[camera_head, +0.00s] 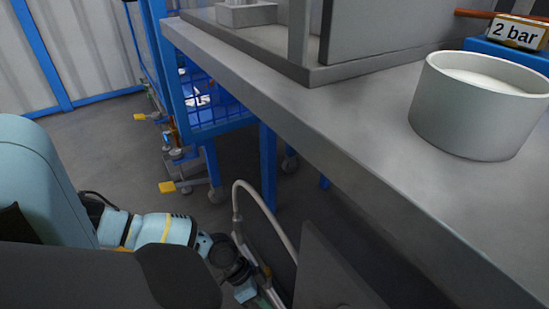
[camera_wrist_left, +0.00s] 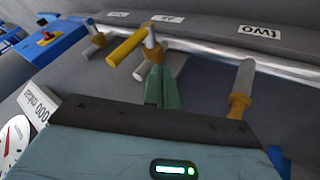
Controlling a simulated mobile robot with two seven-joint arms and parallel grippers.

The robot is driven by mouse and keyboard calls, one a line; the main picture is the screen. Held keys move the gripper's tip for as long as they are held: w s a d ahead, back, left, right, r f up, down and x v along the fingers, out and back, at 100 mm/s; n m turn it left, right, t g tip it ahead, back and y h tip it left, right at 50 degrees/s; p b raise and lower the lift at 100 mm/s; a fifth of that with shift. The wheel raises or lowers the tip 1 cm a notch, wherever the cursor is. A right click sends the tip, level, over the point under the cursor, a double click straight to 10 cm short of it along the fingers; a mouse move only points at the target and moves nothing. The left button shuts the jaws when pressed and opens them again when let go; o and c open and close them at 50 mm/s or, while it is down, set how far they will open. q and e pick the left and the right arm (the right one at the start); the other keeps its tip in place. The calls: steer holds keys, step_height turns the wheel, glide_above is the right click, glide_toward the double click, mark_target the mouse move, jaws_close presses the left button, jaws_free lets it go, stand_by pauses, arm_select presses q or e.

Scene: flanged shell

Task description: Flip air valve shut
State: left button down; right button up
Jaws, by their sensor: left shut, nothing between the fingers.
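In the left wrist view a yellow valve handle (camera_wrist_left: 126,46) sits by a silver pipe (camera_wrist_left: 205,50), slanting away from the pipe's line. A small white label (camera_wrist_left: 168,19) is above it; its text is too small to read surely. My left gripper (camera_wrist_left: 159,78) has its green fingers shut and empty, with the tips just below the pipe, close to the right of the handle. I cannot tell whether they touch it. In the head view my left gripper (camera_head: 246,291) is low beside the bench, partly cut off by the frame. My right gripper is not in view.
Brass fittings with grey stubs (camera_wrist_left: 240,92) (camera_wrist_left: 95,38) flank the handle. A white gauge (camera_wrist_left: 14,140) is at lower left. In the head view a grey bench (camera_head: 370,130) carries a round pot (camera_head: 465,115). A pale hose (camera_head: 262,200) arches near my left gripper; a blue cart (camera_head: 215,110) stands behind.

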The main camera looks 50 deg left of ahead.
arm_select(q)
steer(key=d, duration=0.3)
steer(key=d+f, duration=0.1)
steer(key=shift+s+d, duration=0.3)
steer(key=shift+s, duration=0.1)
